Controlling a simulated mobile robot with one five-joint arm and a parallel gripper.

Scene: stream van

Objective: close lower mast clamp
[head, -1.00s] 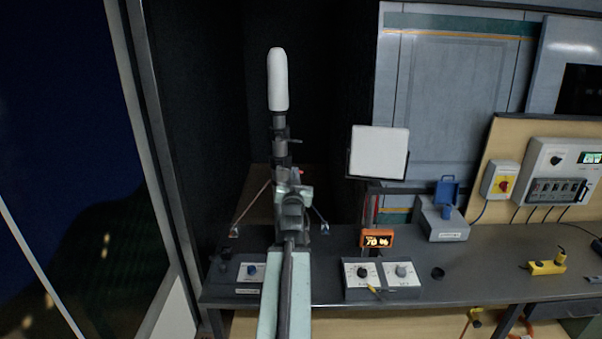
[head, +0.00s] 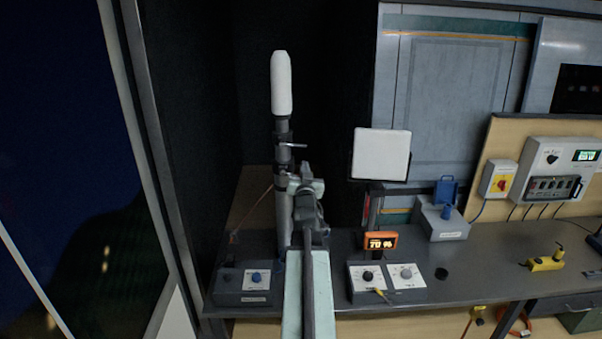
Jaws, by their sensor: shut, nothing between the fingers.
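The mast (head: 284,210) stands upright at the back left of the bench, dark grey with a white rounded antenna (head: 281,84) on top. A clamp with a thin light lever (head: 293,146) sits on it below the antenna. The lower mast clamp (head: 280,169) is a dark collar just beneath, partly hidden by my gripper. My gripper (head: 301,172) is shut and empty, in front of the mast at the lower clamp's height and slightly to its right. I cannot tell whether it touches the clamp.
A two-knob box (head: 387,282), an orange display (head: 380,241) and a white panel (head: 381,155) stand to the right. Bare bench (head: 465,270) shows further right. A metal door frame (head: 158,150) rises at left.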

